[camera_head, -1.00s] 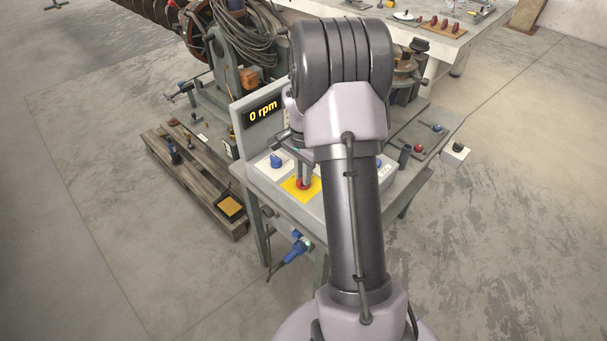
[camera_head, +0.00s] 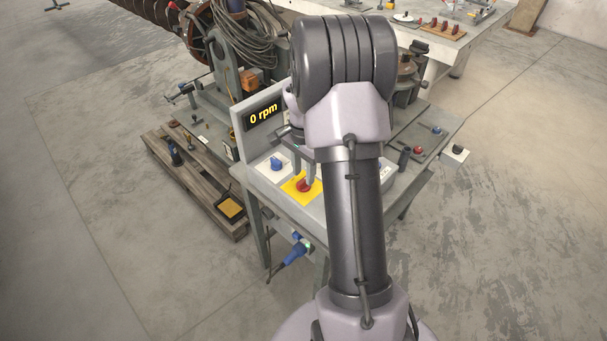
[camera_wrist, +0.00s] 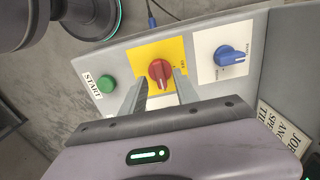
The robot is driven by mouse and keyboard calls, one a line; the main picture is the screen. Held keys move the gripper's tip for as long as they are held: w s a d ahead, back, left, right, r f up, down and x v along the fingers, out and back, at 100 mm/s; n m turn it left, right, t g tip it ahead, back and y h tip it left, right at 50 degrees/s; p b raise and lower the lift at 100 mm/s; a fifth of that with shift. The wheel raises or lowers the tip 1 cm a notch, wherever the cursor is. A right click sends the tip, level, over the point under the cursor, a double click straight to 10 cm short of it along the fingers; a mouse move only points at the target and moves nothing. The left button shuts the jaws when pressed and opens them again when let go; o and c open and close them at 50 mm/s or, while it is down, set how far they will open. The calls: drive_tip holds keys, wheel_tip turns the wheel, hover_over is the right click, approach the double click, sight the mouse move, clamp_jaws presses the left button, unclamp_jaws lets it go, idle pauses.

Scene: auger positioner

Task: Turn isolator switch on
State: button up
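The isolator switch is a red rotary knob (camera_head: 303,185) on a yellow plate (camera_head: 290,188) on the sloped control panel. In the wrist view the red knob (camera_wrist: 161,71) has its grip bar slanted, and a small label sits to its right on the yellow plate (camera_wrist: 140,56). My gripper (camera_wrist: 159,88) is open and empty. Its two fingers point at the knob, one toward each side of its lower part, with a visible gap between them. I cannot tell how far the tips are above the plate. In the head view my gripper (camera_head: 302,168) is partly hidden by my arm.
A green START button (camera_wrist: 106,84) and a blue knob (camera_wrist: 228,57) flank the yellow plate. A display (camera_head: 263,114) reading 0 rpm stands behind the panel. A wooden pallet (camera_head: 190,184) lies to the left. A blue plug (camera_head: 294,252) hangs on the panel's front.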

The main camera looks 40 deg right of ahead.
sight(304, 180)
wheel_tip(304, 180, up, 15)
drive_tip(key=p, duration=0.4)
drive_tip(key=shift+r, duration=0.2)
